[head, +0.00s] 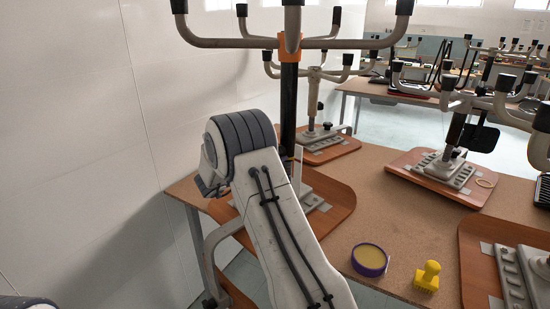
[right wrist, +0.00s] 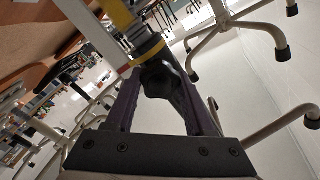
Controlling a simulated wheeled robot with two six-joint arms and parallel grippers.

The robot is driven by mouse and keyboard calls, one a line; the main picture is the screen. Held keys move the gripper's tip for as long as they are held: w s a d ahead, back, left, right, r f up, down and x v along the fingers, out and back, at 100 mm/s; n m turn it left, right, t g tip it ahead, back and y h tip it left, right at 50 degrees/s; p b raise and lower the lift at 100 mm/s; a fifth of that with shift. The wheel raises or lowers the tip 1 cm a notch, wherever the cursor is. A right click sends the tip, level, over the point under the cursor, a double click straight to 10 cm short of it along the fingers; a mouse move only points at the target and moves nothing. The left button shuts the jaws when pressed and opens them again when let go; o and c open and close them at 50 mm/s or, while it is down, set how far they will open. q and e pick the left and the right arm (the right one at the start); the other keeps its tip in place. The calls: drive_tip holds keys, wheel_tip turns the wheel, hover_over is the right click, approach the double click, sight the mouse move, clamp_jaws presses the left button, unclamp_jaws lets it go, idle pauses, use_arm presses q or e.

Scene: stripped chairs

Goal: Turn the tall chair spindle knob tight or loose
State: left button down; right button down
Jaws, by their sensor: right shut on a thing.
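The tall chair spindle is a dark upright post (head: 289,100) with an orange collar (head: 290,48) and grey arms with black caps at its top. It stands on a wooden board (head: 335,198) at the left end of the table. In the right wrist view, a black lobed knob (right wrist: 160,79) sits beside the post, below a yellow band (right wrist: 150,48). My right gripper (right wrist: 158,90) has its purple fingers on either side of this knob and is shut on it. In the head view my right arm hides the knob and the gripper's fingers. My left gripper does not show.
A purple-rimmed tin (head: 370,260) and a yellow knobbed block (head: 427,276) stand on the brown table (head: 400,215). Other stripped chair bases on boards (head: 440,172) stand to the right and behind. A white wall (head: 70,130) is close on the left.

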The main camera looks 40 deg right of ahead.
idle(0.3)
drive_tip(key=shift+c, duration=1.3)
unclamp_jaws()
drive_tip(key=s+a+b, duration=0.1)
drive_tip(key=a, duration=0.9)
drive_tip(key=shift+s+a, duration=0.2)
